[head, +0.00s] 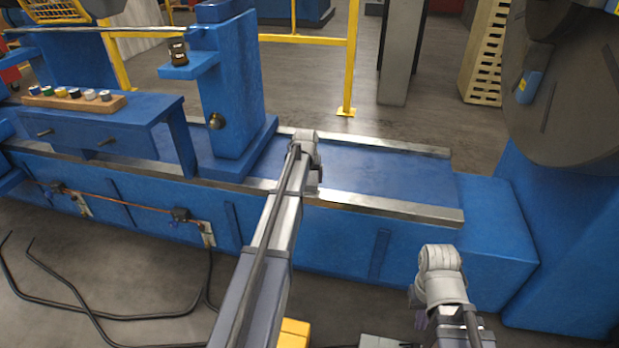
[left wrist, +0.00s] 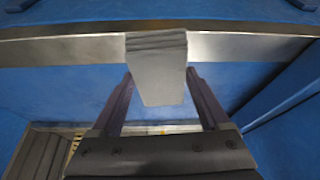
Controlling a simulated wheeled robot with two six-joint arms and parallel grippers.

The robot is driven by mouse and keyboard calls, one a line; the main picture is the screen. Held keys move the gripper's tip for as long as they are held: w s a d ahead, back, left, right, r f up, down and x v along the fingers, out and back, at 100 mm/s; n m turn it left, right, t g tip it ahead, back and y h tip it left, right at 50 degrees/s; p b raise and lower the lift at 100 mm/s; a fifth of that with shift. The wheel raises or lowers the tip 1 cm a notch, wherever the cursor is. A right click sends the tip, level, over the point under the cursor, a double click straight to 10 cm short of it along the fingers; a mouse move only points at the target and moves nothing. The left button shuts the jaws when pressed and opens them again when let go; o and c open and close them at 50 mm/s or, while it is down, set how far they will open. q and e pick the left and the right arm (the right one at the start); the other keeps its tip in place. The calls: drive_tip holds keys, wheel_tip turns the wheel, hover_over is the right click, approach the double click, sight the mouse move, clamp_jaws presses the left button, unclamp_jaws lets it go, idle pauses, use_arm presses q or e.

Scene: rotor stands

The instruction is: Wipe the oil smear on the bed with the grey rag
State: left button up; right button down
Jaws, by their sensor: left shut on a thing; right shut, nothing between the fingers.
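The grey rag (left wrist: 158,52) is a folded pad with layered edges, in the left wrist view. My left gripper (left wrist: 159,76) is shut on it, one dark finger on each side. The rag overlaps the steel rail (left wrist: 75,49) in that view; I cannot tell whether it touches. In the head view my left wrist (head: 305,150) is over the blue bed (head: 385,172), and the rag is hidden there. My right gripper (head: 421,318) is mostly hidden by its own wrist, in front of the bed, shut and empty. I see no oil smear in either view.
A blue upright (head: 228,95) stands on the bed left of my left arm. A wooden rack (head: 70,102) with several small capped items is farther left. A large grey disc (head: 570,80) stands at right. Black cables (head: 110,312) lie on the floor. The bed right of my left arm is clear.

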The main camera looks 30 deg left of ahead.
use_arm(q)
drive_tip(key=shift+r+p, duration=0.55)
drive_tip(key=shift+r, duration=0.35)
wheel_tip(320, 180, up, 3)
drive_tip(key=p, duration=0.3)
drive_tip(key=shift+r, duration=0.1)
drive_tip(key=shift+d, duration=0.1)
